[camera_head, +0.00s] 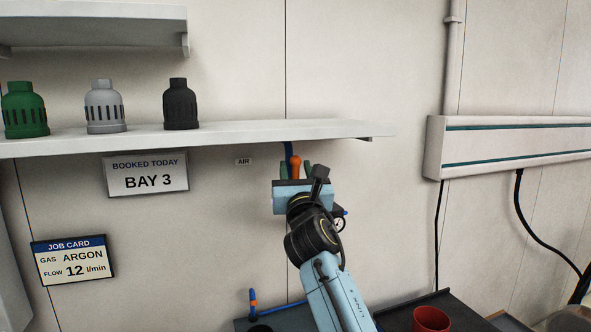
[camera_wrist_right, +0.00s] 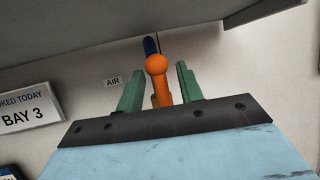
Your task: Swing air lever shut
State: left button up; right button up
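The orange air lever (camera_head: 295,165) is on the wall just under the shelf, right of the small AIR label (camera_head: 243,161). It points up in the head view, with a blue pipe above it. In the right wrist view the lever (camera_wrist_right: 157,75) shows its round orange knob between the two green fingers of my right gripper (camera_wrist_right: 158,88). The fingers stand apart on either side of it, with a visible gap on each side. In the head view my right gripper (camera_head: 294,171) is at the lever, and its body hides the lever's lower part. My left gripper is not in view.
The shelf (camera_head: 200,136) runs just above the lever and carries green, grey and black gas caps. Signs hang on the wall at left. A red cup (camera_head: 431,319) stands on the dark bench below. A white trunking box (camera_head: 510,147) is at right.

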jog(key=shift+w+a+r, duration=0.1)
jog(key=shift+w+r, duration=0.05)
jog(key=shift+w, duration=0.15)
grip_shut()
dwell(0.4)
